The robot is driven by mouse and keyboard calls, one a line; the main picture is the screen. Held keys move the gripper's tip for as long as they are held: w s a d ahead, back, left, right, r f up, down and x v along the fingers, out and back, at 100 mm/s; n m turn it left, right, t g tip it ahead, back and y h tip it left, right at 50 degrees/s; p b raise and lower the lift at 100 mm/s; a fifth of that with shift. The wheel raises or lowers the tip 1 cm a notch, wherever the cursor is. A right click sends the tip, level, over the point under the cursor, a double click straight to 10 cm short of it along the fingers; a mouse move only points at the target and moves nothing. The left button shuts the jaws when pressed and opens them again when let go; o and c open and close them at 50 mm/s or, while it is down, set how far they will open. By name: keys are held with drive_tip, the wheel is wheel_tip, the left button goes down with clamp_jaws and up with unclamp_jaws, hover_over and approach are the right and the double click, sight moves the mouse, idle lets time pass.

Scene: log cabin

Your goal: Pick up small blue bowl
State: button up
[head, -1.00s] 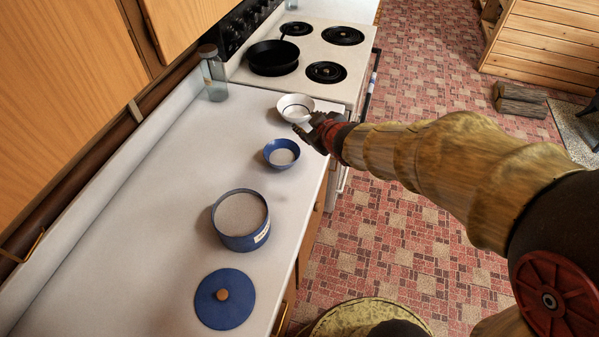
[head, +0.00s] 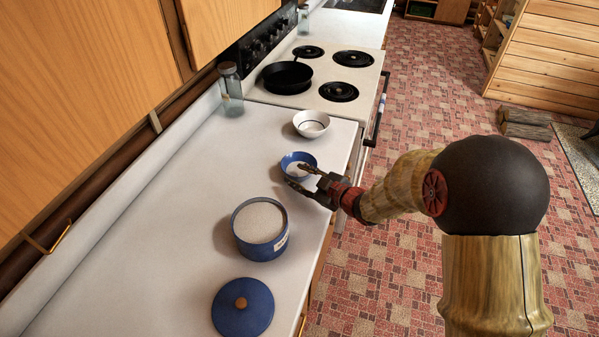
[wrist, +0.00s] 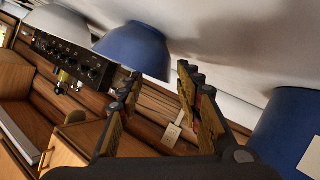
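The small blue bowl (head: 291,165) stands upright on the white counter, between a white bowl and a larger blue canister. It has pale contents or a pale inside. My gripper (head: 305,177) is at the bowl's near right side in the head view, its fingers spread and nothing between them. In the wrist view the blue bowl (wrist: 133,47) is beyond the fingertips, and my gripper (wrist: 160,82) shows two separated fingers pointing towards it. I cannot tell whether a finger touches the bowl.
A white bowl (head: 312,129) stands just behind the blue bowl. The open blue canister (head: 262,249) and its blue lid (head: 242,312) are nearer. A stove with a black pan (head: 287,82) is beyond. A glass jar (head: 231,97) stands by the wall. The counter's left part is clear.

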sight(285, 170)
drive_tip(key=b+x, duration=0.1)
drive_tip(key=x, duration=0.4)
drive_tip(key=shift+s+a+b, duration=0.15)
drive_tip(key=shift+b, duration=0.25)
drive_tip(key=shift+r, duration=0.15)
drive_tip(key=shift+c, duration=0.4)
drive_tip(key=c, duration=0.8)
clamp_jaws()
